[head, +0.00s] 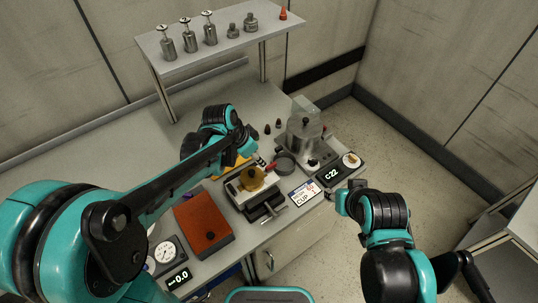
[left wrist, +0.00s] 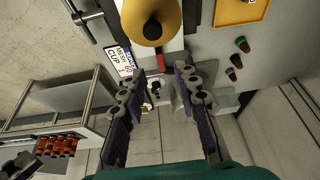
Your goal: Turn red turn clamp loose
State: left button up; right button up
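The red turn clamp (head: 270,166) shows as a small red handle beside a brass-coloured drum (head: 252,179) on a pale block in the head view.
A clear-topped apparatus (head: 303,130) stands behind. A red-orange box (head: 203,222) and a dial gauge (head: 165,252) are left. A shelf (head: 215,47) holds several metal weights.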

aim_at(268, 167)
pick_arm(q)
jog(key=shift+w+d+f, duration=0.2)
jog(key=shift+w+d, duration=0.05)
jog(key=shift+w, duration=0.05)
jog(key=b+x, duration=0.2)
jog(key=x, duration=0.5)
jog(key=shift+d+f, duration=0.15)
jog(key=shift+f, duration=0.2)
grip_shut()
